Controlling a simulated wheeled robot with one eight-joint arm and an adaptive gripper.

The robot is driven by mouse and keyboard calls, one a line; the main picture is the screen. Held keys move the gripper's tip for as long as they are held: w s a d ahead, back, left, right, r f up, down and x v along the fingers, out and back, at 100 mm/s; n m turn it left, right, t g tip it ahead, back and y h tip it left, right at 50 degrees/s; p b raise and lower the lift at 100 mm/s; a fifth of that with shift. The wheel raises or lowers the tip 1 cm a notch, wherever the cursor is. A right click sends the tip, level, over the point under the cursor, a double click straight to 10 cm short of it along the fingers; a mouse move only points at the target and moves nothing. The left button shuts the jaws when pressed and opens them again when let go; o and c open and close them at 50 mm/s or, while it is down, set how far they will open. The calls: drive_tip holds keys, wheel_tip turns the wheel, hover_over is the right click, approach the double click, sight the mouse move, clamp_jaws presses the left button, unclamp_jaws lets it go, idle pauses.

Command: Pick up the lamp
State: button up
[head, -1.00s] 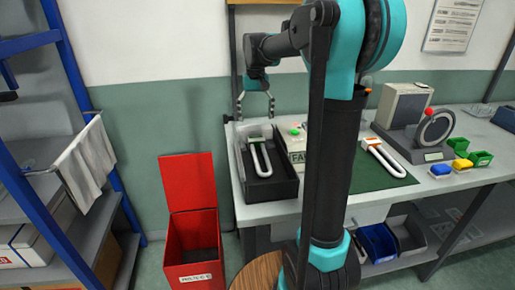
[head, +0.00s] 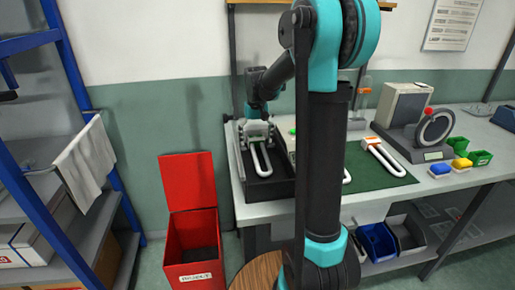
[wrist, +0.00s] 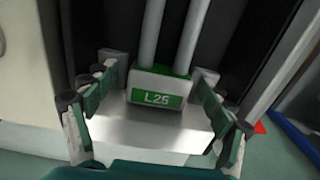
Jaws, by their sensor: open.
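The lamp (head: 260,158) is a white U-shaped tube lying in a dark tray (head: 264,189) at the left end of the bench. In the wrist view its base (wrist: 158,88) is white with a green label reading "L26", and two pale tubes run up from it. My gripper (head: 257,135) is over the base end of the lamp. In the wrist view my gripper (wrist: 160,105) is open, with one green-padded finger on each side of the base and visible gaps between. Whether the fingers are level with the base I cannot tell.
Another U-shaped lamp with an orange-marked base (head: 383,155) lies on a green mat (head: 365,180). A red bin (head: 192,235) stands on the floor left of the bench. A grey machine with a round wheel (head: 434,128) and small coloured blocks stand at the right.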

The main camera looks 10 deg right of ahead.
drive_tip(key=shift+c, duration=0.4)
drive_tip(key=c, duration=1.3)
drive_tip(key=shift+r, duration=0.15)
wheel_tip(320, 180, up, 20)
drive_tip(key=shift+f, duration=0.1)
